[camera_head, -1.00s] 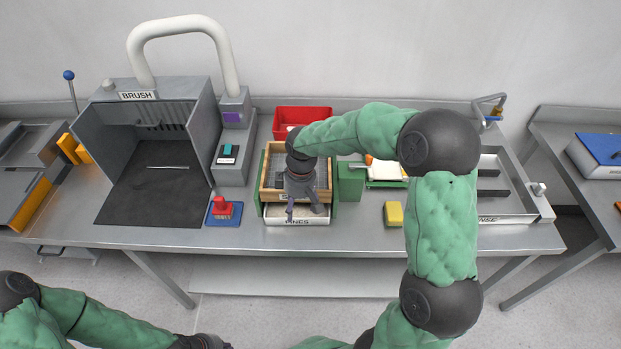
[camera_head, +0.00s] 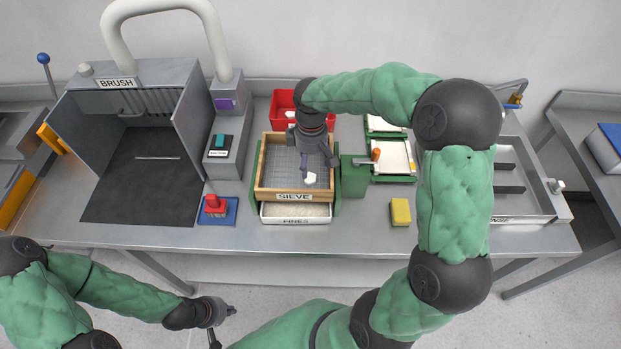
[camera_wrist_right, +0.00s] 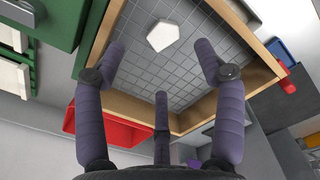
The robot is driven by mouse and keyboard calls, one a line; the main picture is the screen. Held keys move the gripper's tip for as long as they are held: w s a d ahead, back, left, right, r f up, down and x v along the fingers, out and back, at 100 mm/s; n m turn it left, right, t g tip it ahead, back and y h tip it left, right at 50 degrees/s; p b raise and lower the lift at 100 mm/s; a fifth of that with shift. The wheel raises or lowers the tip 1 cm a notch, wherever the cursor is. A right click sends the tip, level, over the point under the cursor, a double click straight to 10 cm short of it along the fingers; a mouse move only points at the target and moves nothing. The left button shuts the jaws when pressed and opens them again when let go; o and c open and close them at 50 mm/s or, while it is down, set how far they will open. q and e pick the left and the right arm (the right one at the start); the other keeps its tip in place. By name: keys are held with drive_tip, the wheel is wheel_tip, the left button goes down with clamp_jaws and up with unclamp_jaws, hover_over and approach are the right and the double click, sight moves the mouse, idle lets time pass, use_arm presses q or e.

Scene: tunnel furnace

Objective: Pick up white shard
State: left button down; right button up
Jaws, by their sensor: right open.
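A small white shard (camera_head: 311,178) lies on the grey mesh of the wooden-framed sieve (camera_head: 260,165). My right gripper (camera_head: 306,163) is over the sieve, just behind the shard, with nothing in it. In the right wrist view the pale five-sided shard (camera_wrist_right: 163,36) lies on the mesh, ahead of the spread purple fingers of my right gripper (camera_wrist_right: 160,65). I see no finger touching it. My left gripper (camera_head: 223,326) is low, in front of the table, with its fingers apart and empty.
A white fines tray (camera_head: 296,220) sits under the sieve. A green block (camera_head: 354,178) stands right of it, a red bin (camera_head: 283,108) behind. A red-handled tool (camera_head: 215,205) on a blue pad is left. A yellow sponge (camera_head: 400,212) lies right. The brush booth (camera_head: 135,150) stands left.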

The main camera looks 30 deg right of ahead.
sight(310, 178)
drive_tip(key=shift+w+f, duration=0.1)
drive_tip(key=shift+f, duration=0.5)
drive_tip(key=shift+s+a+f, duration=0.15)
drive_tip(key=shift+s+f, duration=0.05)
drive_tip(key=shift+f, duration=0.35)
wheel_tip(310, 178, down, 4)
drive_tip(key=shift+a+b, duration=0.15)
drive_tip(key=shift+b, duration=0.55)
drive_tip(key=c, duration=1.2)
